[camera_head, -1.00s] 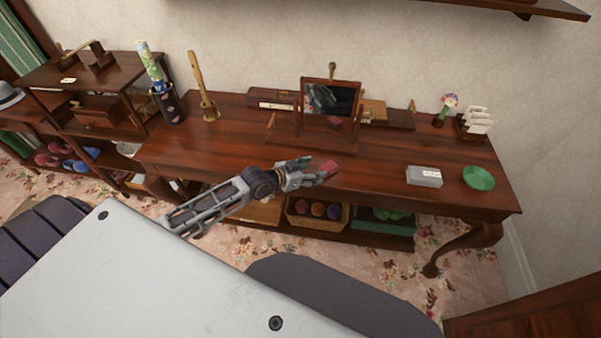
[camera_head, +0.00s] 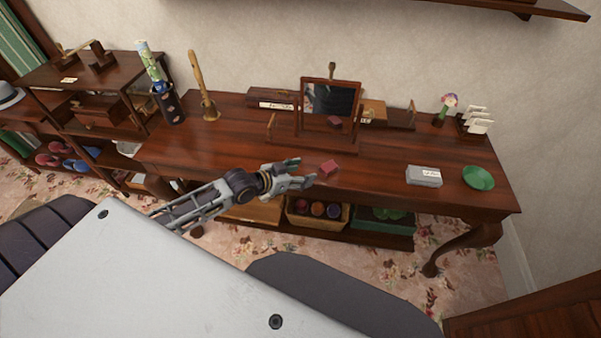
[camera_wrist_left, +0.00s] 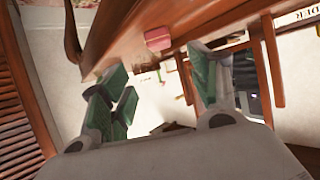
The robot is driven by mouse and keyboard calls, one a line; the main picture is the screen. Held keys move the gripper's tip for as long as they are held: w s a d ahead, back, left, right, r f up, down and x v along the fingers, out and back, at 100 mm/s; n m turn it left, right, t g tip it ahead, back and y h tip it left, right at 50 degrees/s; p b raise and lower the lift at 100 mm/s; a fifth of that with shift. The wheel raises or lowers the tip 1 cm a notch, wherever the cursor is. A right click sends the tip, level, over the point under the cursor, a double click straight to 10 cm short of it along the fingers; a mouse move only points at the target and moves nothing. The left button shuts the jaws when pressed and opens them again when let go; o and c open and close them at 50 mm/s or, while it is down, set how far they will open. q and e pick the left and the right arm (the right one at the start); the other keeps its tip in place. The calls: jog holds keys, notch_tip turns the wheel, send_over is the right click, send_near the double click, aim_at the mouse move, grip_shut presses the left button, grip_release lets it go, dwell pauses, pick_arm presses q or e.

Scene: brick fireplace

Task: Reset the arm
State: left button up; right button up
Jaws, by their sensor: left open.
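My left gripper (camera_head: 300,175) is open and empty, held over the front part of the dark wooden table (camera_head: 390,155). A small red block (camera_head: 329,167) lies on the table just right of its fingertips, apart from them. In the left wrist view the open fingers (camera_wrist_left: 160,95) show green inner pads, and the red block (camera_wrist_left: 158,39) lies beyond them. My right gripper is not in either view.
A tilting mirror (camera_head: 331,98) stands behind the block. A grey box (camera_head: 424,176) and a green dish (camera_head: 478,178) sit at the right. A wooden post (camera_head: 203,85) and a patterned cylinder (camera_head: 150,65) stand at the left.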

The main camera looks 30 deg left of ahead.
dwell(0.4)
pick_arm(q)
jog(key=s+d+f+g+y, duration=0.2)
jog(key=s+d+f+g, duration=0.15)
jog(key=s, duration=0.45)
jog(key=s+a+r+n+g+y, duration=0.1)
jog(key=s+n+g+y, duration=0.25)
jog(key=s, duration=0.85)
notch_tip(320, 180, down, 32)
jog(key=s+a+g, duration=0.1)
jog(key=s+g, duration=0.1)
jog(key=s+a+f, duration=0.3)
jog(key=s+f, duration=0.7)
jog(key=s+a+f+g, duration=0.1)
jog(key=s+a+f, duration=0.2)
jog(key=s+f, duration=0.8)
jog(key=shift+s+m, duration=0.25)
jog(key=shift+m, duration=0.1)
jog(key=shift+y, duration=0.25)
